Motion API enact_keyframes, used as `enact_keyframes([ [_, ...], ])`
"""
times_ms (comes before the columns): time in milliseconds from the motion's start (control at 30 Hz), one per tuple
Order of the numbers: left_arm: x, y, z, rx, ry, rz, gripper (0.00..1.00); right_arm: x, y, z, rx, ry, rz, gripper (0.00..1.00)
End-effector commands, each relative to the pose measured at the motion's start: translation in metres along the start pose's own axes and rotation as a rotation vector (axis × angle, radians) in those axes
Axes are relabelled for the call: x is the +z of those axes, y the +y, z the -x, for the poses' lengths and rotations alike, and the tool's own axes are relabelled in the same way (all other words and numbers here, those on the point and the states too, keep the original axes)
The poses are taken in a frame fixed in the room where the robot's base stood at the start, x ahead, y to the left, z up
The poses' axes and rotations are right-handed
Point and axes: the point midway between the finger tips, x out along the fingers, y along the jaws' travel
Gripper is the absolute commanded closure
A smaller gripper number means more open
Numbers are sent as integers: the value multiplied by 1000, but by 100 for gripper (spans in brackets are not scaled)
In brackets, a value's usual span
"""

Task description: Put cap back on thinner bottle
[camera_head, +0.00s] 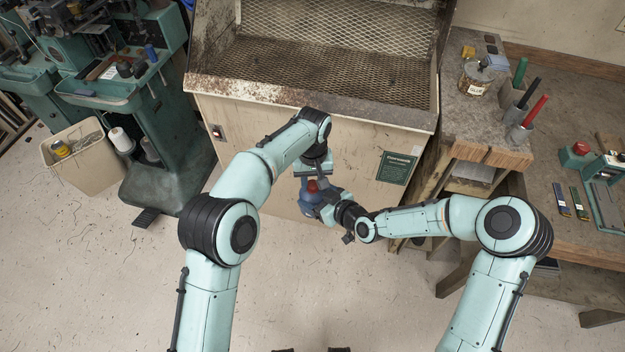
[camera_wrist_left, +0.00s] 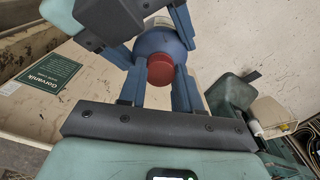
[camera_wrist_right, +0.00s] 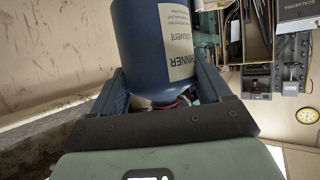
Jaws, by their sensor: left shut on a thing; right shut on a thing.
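The blue thinner bottle (camera_head: 309,199) is in the middle of the head view, in front of the cabinet. My right gripper (camera_head: 325,208) is shut on it, and its label shows in the right wrist view (camera_wrist_right: 180,35). The red cap (camera_head: 312,185) is at the bottle's neck, and it also shows in the left wrist view (camera_wrist_left: 160,70). My left gripper (camera_wrist_left: 160,88) is shut on the cap, with a finger on each side. I cannot tell whether the cap is seated on the neck or only touching it. The two grippers are very close together.
The metal mesh cabinet (camera_head: 320,75) stands right behind the grippers. The workbench (camera_head: 455,120) at the right holds a jar (camera_head: 477,77) and several tool handles. A bin (camera_head: 85,160) and a green machine (camera_head: 155,110) stand at the left. The floor in front is clear.

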Motion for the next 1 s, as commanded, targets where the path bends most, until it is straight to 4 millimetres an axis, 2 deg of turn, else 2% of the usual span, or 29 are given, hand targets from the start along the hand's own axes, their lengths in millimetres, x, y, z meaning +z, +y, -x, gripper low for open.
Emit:
enact_keyframes([
  [100, 0, 0, 0, 1, 0, -280, 100, -1, 0, 0, -1, 1, 1, 100],
  [300, 0, 0, 0, 1, -1, -721, 100, -1, 0, 0, -1, 1, 1, 100],
  [400, 0, 0, 0, 0, -1, -834, 100, 0, 0, 0, -1, 1, 1, 100],
  [533, 0, 0, 0, 0, 0, -827, 100, 0, 0, 0, -1, 1, 1, 100],
  [567, 0, 0, 0, 0, 0, -827, 57, 0, 0, 0, -1, 1, 1, 100],
  [600, 0, 0, 0, 0, 0, -827, 44, 0, 0, 0, -1, 1, 1, 100],
  [633, 0, 0, 0, 0, 0, -826, 37, 0, 0, 0, -1, 1, 1, 100],
  [1000, 0, 0, 5, 0, 2, -824, 37, -1, 0, 0, 0, 1, 1, 100],
])
